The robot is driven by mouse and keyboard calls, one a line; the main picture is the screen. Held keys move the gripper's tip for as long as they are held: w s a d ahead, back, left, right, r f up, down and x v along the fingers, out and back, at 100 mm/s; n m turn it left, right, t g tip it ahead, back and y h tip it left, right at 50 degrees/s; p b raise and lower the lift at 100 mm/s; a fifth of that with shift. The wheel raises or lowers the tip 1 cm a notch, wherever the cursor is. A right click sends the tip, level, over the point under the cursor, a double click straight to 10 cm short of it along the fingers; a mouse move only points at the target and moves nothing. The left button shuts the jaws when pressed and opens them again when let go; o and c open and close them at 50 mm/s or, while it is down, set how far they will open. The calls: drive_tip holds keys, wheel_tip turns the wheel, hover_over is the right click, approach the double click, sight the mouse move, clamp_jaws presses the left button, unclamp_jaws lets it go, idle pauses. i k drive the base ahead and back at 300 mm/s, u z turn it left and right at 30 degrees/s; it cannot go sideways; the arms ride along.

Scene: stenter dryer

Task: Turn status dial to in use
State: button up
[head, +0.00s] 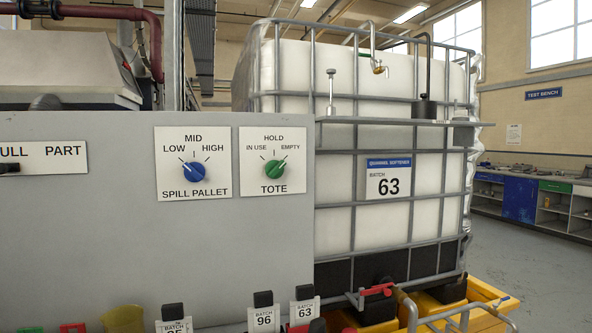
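The dial with an IN USE mark is the green knob (274,169) on a white plate (289,182) labelled TOTE, fixed to the grey panel. Its marks read IN USE at left, HOLD at top and EMPTY at right. Its pointer appears to be turned to the upper right, toward EMPTY. My gripper is not in view, and nothing touches or covers the dial.
Left of it is a blue SPILL PALLET knob (194,172). A caged white tote (336,185) marked batch 63 stands behind and right of the grey panel (95,235). Batch tags (263,319) stand along the bottom. A yellow pallet (484,291) sits lower right.

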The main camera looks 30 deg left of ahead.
sight(274, 169)
drive_tip(key=u, duration=0.1)
drive_tip(key=k, duration=1.4)
drive_tip(key=u, duration=0.3)
drive_tip(key=i, duration=0.95)
